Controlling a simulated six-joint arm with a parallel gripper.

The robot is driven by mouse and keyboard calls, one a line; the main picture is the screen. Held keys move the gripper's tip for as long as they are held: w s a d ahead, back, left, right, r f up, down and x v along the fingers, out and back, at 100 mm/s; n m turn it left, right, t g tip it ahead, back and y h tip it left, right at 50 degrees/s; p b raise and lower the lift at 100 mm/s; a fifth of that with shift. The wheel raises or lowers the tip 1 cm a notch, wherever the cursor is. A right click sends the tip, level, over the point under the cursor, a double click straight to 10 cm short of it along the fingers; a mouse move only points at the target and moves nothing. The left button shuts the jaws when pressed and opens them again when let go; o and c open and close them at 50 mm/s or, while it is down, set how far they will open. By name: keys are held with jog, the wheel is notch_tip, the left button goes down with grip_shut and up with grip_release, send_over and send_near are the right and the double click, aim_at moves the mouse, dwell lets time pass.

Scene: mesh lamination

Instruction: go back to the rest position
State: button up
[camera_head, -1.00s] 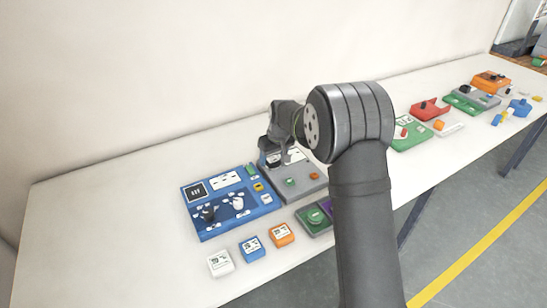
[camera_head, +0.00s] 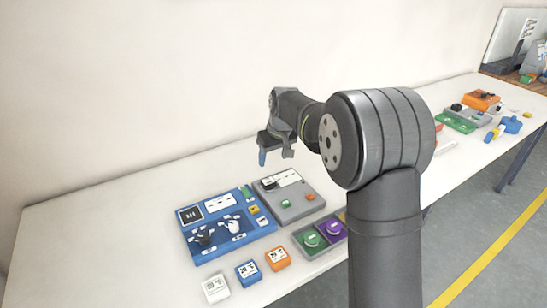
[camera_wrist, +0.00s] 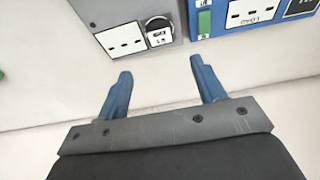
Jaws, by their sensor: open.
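My gripper (camera_head: 275,152) is raised above the back edge of the grey panel in the head view. In the wrist view my gripper (camera_wrist: 160,92) shows two blue fingers spread apart with nothing between them. The fingers point toward bare white table (camera_wrist: 150,75), with the panels beyond them. My arm stands in the middle right of the head view and hides part of the table.
A blue panel (camera_head: 207,247) and a grey panel (camera_head: 290,212) lie side by side. White (camera_head: 215,288), blue (camera_head: 248,273) and orange (camera_head: 278,258) blocks sit in front. A green and purple unit (camera_head: 320,236) is beside my arm. The table's left end is clear.

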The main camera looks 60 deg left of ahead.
aim_at(268, 181)
jog(key=x, duration=1.2)
jog(key=shift+f, duration=0.25)
jog(key=v, duration=0.2)
jog(key=shift+a+r, duration=0.15)
jog(key=shift+r, duration=0.85)
jog(key=shift+f, duration=0.1)
